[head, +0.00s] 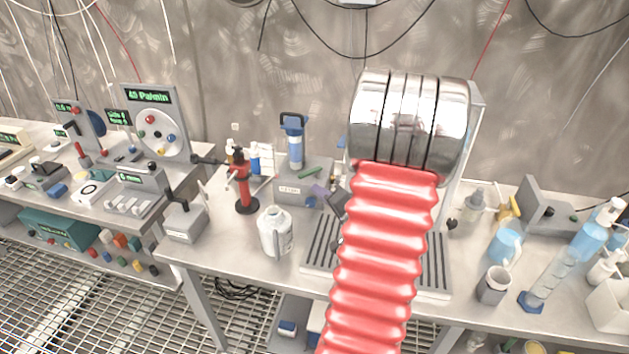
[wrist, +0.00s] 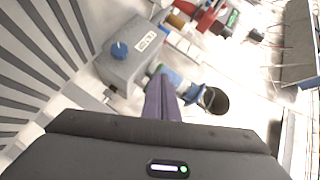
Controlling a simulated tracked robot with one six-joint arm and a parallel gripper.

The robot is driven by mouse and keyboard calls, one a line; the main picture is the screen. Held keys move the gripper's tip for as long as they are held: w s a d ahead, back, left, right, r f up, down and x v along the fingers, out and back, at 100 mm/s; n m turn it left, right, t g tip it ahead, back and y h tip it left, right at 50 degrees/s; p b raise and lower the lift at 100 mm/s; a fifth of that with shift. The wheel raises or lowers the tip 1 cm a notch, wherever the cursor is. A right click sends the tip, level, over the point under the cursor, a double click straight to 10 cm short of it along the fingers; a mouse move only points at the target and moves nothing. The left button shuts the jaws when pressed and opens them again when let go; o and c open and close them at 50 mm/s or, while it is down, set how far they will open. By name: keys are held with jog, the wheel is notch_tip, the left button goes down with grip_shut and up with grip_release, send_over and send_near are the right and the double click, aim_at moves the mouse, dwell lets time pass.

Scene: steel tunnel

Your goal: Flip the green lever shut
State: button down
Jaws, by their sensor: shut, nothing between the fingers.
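The green lever (head: 313,171) is a short green bar at the top right of a grey labelled box (head: 290,193), beside the blue-topped clear cylinder (head: 294,145). My gripper (head: 318,190) shows as purple fingers and a dark body just below and right of the lever. In the wrist view the purple fingers (wrist: 160,97) are pressed together and empty, and the grey box (wrist: 135,58) with a blue knob is up and left of them. A small greenish patch shows by the fingertips there; I cannot tell whether the fingers touch the lever.
My red ribbed arm covers part of the slotted grey tray (head: 320,245). A white bottle (head: 275,232) and a red stand (head: 243,185) are left of it. A grey cup (head: 493,285) and blue bottles are at the right.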

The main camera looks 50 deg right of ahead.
aim_at(308, 175)
jog(key=s+f+m+t, duration=0.2)
jog(key=s+m, duration=0.2)
jog(key=s, duration=0.3)
jog(key=shift+s+d+t, duration=0.2)
jog(key=shift+d+t, duration=0.2)
jog(key=shift+w+f, duration=0.1)
jog(key=x, duration=1.4)
